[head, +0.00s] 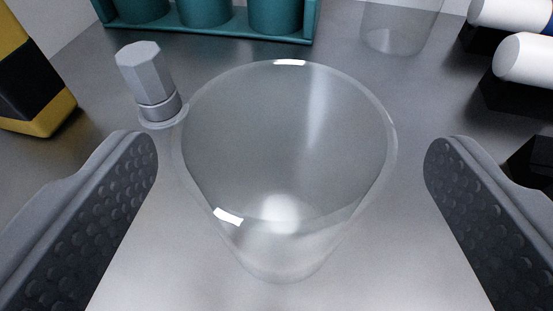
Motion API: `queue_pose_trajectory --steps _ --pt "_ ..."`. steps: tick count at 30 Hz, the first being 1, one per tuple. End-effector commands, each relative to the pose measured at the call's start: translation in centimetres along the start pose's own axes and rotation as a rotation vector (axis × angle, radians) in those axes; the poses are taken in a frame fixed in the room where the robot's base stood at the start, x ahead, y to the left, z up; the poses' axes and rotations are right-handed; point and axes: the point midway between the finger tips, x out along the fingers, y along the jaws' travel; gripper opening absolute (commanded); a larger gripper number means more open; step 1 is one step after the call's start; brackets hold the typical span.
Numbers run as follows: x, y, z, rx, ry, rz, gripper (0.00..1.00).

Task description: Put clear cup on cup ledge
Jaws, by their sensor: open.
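A clear cup (285,170) stands in the middle of the head view, seen from above with its wide rim toward me. My gripper (292,150) is open, with one dimpled finger on each side of the cup. There is a gap between each finger and the cup wall. A second clear vessel (400,25) stands at the top right, cut off by the frame edge. I cannot make out a cup ledge for certain.
A grey hex-headed bolt (147,75) stands close to the cup's left rim. A teal rack (230,25) is at the back. A yellow and black object (30,80) is at left. White cylinders (525,58) on black holders are at right. Bare metal surface (150,270) lies in front.

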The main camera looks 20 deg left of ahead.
Motion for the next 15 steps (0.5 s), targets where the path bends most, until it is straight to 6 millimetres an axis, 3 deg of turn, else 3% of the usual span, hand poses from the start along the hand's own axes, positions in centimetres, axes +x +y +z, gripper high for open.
queue_pose_trajectory --steps 6,13,14,15 --pt "2.9 -0.3 0.2 -0.002 0.000 -0.002 0.84" --pt "3.1 -0.2 0.0 -0.002 0.000 0.000 0.84" --pt "3.1 -0.2 0.0 -0.002 0.000 0.000 0.82" --pt "3.1 -0.3 0.0 -0.002 0.000 -0.001 0.71"
